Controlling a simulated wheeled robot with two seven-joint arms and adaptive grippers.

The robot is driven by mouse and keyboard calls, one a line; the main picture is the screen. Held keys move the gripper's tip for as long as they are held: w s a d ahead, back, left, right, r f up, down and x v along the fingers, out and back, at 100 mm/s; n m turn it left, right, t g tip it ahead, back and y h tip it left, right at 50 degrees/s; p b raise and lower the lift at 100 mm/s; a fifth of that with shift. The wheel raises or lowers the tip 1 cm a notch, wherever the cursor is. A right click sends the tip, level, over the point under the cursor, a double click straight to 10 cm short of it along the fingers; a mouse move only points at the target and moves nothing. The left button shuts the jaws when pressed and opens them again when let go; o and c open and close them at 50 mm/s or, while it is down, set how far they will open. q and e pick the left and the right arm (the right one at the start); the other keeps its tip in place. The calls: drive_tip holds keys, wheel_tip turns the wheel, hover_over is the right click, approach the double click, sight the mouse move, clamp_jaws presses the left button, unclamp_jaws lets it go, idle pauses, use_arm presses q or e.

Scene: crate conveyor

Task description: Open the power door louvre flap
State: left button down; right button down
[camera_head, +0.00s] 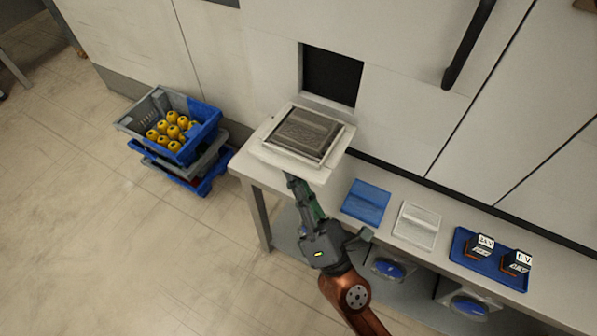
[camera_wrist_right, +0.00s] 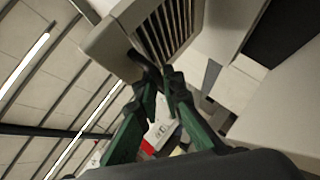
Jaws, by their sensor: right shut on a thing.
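The louvre flap (camera_head: 343,137) is a pale-framed panel with a dark slatted middle. In the head view it stands out from the white cabinet front, below and in front of a dark square opening (camera_head: 332,76). In the right wrist view the flap's slats (camera_wrist_right: 168,28) and pale frame fill the upper middle. My right gripper (camera_head: 292,182) reaches up from below, its fingertips shut on the flap's near edge. In the right wrist view the fingertips (camera_wrist_right: 160,76) meet at the frame edge; the exact grip spot is partly hidden. My left gripper is in neither view.
A bench (camera_head: 247,172) runs along the cabinet below the flap. It bears a blue folded piece (camera_head: 367,202), a white one (camera_head: 417,225) and a blue tray (camera_head: 480,277) with two dark blocks. Stacked crates (camera_head: 203,116) with yellow items stand left.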

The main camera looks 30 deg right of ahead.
drive_tip(key=shift+w+d+f+h, duration=0.1)
drive_tip(key=shift+w+d+h, duration=0.05)
drive_tip(key=shift+d+h, duration=0.3)
drive_tip(key=c, duration=2.3)
unclamp_jaws()
drive_tip(key=shift+f, duration=0.1)
drive_tip(key=shift+o, duration=1.1)
drive_tip(key=shift+a, duration=0.1)
drive_tip(key=v, duration=1.2)
